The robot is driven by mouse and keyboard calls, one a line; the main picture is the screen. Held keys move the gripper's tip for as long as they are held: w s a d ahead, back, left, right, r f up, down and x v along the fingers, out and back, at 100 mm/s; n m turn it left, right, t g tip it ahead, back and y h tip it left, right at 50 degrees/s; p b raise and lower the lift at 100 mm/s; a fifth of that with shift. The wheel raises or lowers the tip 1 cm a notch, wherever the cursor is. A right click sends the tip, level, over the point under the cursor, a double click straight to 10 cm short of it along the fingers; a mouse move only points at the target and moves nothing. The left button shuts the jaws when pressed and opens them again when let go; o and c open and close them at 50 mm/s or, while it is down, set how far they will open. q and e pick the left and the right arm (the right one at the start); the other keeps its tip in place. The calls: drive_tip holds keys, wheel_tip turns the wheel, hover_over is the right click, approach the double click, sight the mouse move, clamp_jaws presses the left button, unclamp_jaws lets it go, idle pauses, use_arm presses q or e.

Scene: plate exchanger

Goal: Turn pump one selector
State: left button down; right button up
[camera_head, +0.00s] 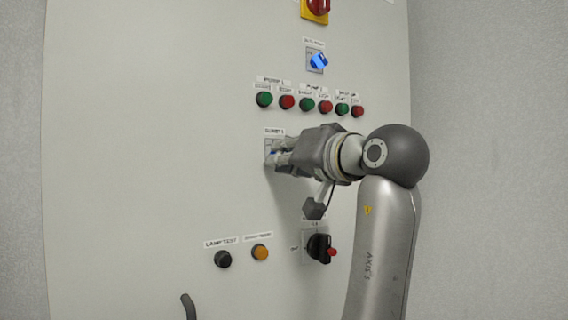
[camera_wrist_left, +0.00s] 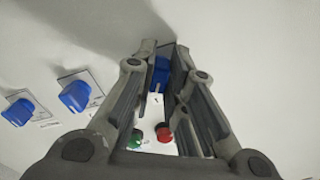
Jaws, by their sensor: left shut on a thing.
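The pump one selector (camera_head: 268,145) is a blue knob on a light plate, under a small blurred label on the grey panel. My left gripper (camera_head: 280,154) reaches it from the right and covers most of it in the head view. In the left wrist view, the blue selector knob (camera_wrist_left: 161,70) sits between the fingertips of my left gripper (camera_wrist_left: 165,62), which are shut on it. How far the knob is turned cannot be told. My right gripper is not in view.
Above are a blue selector (camera_head: 318,61), a red-and-yellow switch (camera_head: 316,8) and a row of green and red buttons (camera_head: 306,104). Below are a black-and-red rotary switch (camera_head: 320,248), a black button (camera_head: 223,259) and an orange button (camera_head: 260,252). The panel's left side is bare.

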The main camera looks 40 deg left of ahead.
use_arm(q)
drive_tip(key=shift+w+n+b, duration=0.1)
drive_tip(key=shift+n+b, duration=0.65)
drive_tip(key=shift+n, duration=2.05)
drive_tip(key=c, duration=1.5)
unclamp_jaws()
drive_tip(key=shift+a+f, duration=0.1)
drive_tip(key=shift+o, duration=0.2)
drive_tip(key=v, duration=1.2)
drive_tip(key=shift+w, duration=0.1)
